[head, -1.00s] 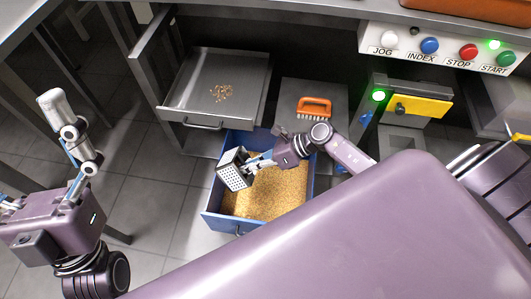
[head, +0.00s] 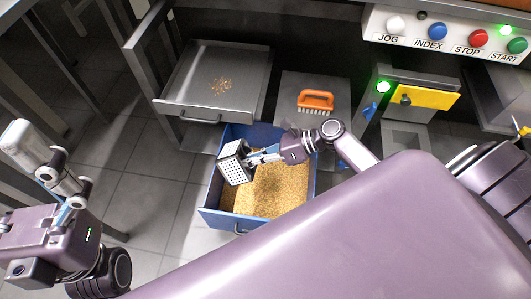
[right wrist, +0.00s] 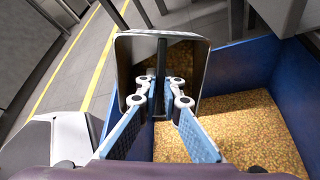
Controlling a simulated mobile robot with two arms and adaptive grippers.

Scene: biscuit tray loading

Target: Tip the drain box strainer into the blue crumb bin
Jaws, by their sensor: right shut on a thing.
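The drain box strainer (head: 236,168) is a small metal box with a perforated face, held tilted over the left part of the blue crumb bin (head: 208,212). My right gripper (head: 254,158) is shut on the strainer's handle bar. The right wrist view shows the strainer's rim (right wrist: 206,45) and my right gripper's fingers (right wrist: 160,88) at the dark bar; golden-brown crumbs show within the rim. Whether they lie in the strainer or show beyond it, I cannot tell. Golden crumbs cover the bin's floor. My left gripper (head: 62,172) is at the far left beside a pale cylindrical part; its jaw state is unclear.
A grey metal tray (head: 180,100) with a small crumb pile stands behind the bin. An orange brush (head: 316,101) rests on a grey surface right of it. A button panel (head: 450,42) and a yellow plate (head: 430,99) are at the right. Floor left of the bin is clear.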

